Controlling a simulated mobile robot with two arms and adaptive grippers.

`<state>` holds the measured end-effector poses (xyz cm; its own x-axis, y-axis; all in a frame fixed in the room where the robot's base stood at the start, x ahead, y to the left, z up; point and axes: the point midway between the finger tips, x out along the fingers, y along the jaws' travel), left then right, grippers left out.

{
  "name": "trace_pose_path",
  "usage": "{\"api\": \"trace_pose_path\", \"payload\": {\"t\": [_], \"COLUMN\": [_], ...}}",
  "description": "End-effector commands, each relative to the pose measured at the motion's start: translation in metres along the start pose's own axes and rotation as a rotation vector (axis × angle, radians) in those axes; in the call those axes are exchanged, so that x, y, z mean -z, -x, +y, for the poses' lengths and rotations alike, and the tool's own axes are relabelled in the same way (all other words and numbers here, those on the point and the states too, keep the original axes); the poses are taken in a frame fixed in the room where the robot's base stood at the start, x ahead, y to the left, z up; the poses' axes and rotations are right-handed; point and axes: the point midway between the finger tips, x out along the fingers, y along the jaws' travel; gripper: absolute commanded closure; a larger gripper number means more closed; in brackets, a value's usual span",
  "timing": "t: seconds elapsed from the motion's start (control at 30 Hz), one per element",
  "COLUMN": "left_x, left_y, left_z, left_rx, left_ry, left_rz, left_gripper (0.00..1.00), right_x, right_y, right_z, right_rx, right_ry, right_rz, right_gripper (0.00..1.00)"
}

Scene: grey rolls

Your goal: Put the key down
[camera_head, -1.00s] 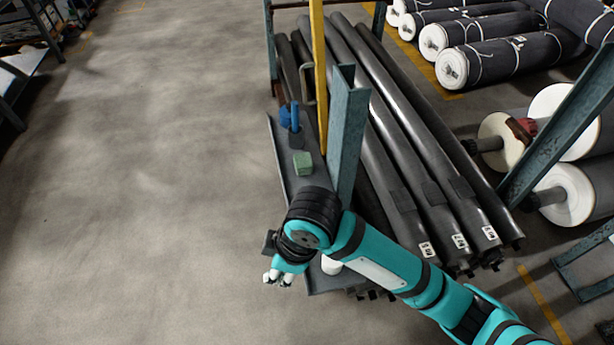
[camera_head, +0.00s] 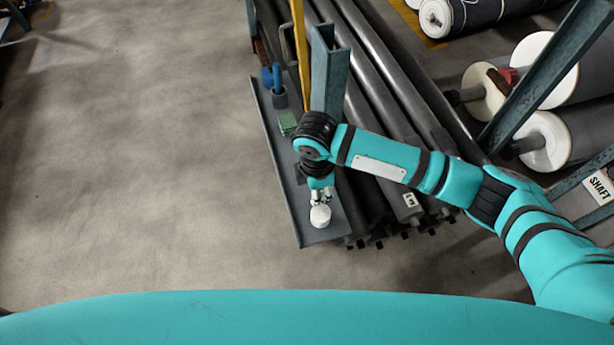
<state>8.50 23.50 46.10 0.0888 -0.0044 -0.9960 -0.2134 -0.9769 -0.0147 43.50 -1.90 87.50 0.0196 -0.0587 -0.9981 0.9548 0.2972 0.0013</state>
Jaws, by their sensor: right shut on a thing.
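My right gripper (camera_head: 321,196) points down over the near end of a narrow grey tray-like shelf (camera_head: 312,236). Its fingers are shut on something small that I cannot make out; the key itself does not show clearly. A white round object (camera_head: 320,217) stands on the shelf right at the fingertips, and I cannot tell whether they touch it. My left gripper is not in view.
A green block (camera_head: 287,124) and a dark cup (camera_head: 279,98) with blue-handled items stand further along the shelf. A blue-grey post (camera_head: 327,75) and a yellow post (camera_head: 299,50) rise beside it. Long dark rolls (camera_head: 385,90) lie to the right. The floor at left is clear.

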Motion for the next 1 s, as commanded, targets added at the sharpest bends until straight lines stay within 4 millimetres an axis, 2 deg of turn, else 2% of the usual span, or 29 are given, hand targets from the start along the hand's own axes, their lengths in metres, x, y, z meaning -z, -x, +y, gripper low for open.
{"api": "trace_pose_path", "payload": {"t": [0.03, 0.1, 0.3, 0.37, 0.6, 0.83, 0.87, 1.0], "left_x": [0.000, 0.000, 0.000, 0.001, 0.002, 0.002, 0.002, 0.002], "left_y": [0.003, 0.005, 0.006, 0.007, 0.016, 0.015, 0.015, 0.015], "left_z": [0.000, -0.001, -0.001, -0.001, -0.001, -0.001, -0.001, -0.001], "left_rx": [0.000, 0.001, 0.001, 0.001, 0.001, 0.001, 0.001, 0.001], "left_ry": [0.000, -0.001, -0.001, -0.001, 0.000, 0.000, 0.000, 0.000], "left_rz": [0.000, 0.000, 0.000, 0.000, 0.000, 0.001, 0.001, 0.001], "left_gripper": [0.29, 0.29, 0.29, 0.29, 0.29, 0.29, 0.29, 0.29], "right_x": [0.004, 0.007, 0.012, 0.012, 0.014, 0.014, 0.014, 0.014], "right_y": [0.001, 0.000, -0.004, -0.006, -0.035, -0.040, -0.040, -0.040], "right_z": [0.013, 0.028, 0.049, 0.050, 0.049, 0.049, 0.049, 0.049], "right_rx": [-0.001, 0.000, 0.000, 0.001, 0.001, 0.000, 0.001, 0.001], "right_ry": [-0.001, -0.001, 0.000, 0.000, 0.000, 0.001, 0.001, 0.000], "right_rz": [0.000, 0.000, 0.001, 0.000, 0.000, 0.000, 0.000, 0.000], "right_gripper": [1.00, 1.00, 1.00, 1.00, 1.00, 1.00, 0.89, 0.70]}}
